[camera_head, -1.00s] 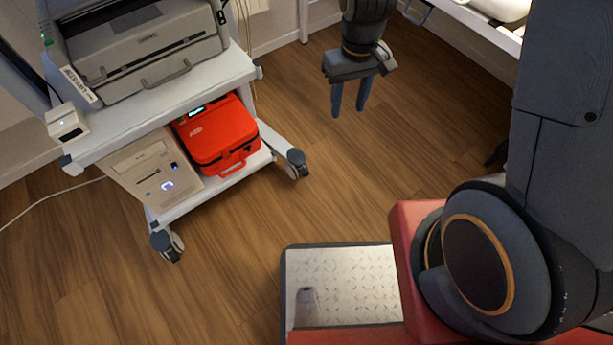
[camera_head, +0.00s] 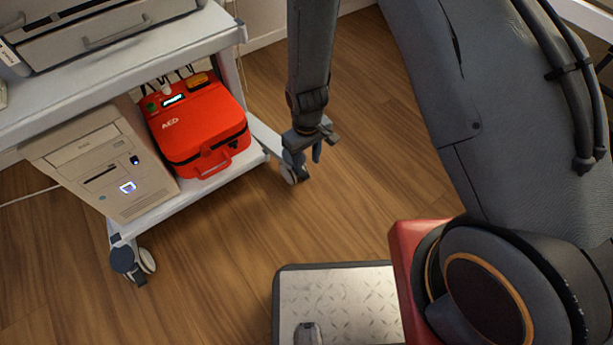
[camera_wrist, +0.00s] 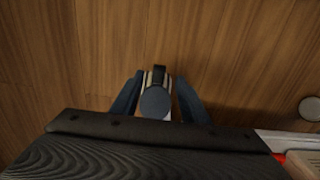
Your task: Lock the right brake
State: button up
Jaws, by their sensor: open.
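The cart's right caster (camera_head: 291,174) stands on the wood floor below the lower shelf's right corner, in the head view. Its blue-grey brake part is partly hidden there by my gripper (camera_head: 304,160). My gripper points down right at this caster. In the wrist view, the caster's round blue-grey cap (camera_wrist: 155,103) lies between the two spread fingers of my gripper (camera_wrist: 158,98), with a dark tab beyond it. The fingers are open, with a gap showing on each side. I cannot tell whether the brake is pressed down.
The white cart (camera_head: 190,212) carries a red AED case (camera_head: 200,130) and a beige computer (camera_head: 105,165) on its lower shelf. Its left caster (camera_head: 133,262) stands nearer. Floor is clear between the cart and my metal-plated base.

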aim_at(307, 177)
notch_tip(307, 177, down, 8)
jog(key=b, duration=0.3)
jog(key=shift+r+b, duration=0.1)
jog(key=shift+b, duration=0.2)
jog(key=shift+c, duration=0.2)
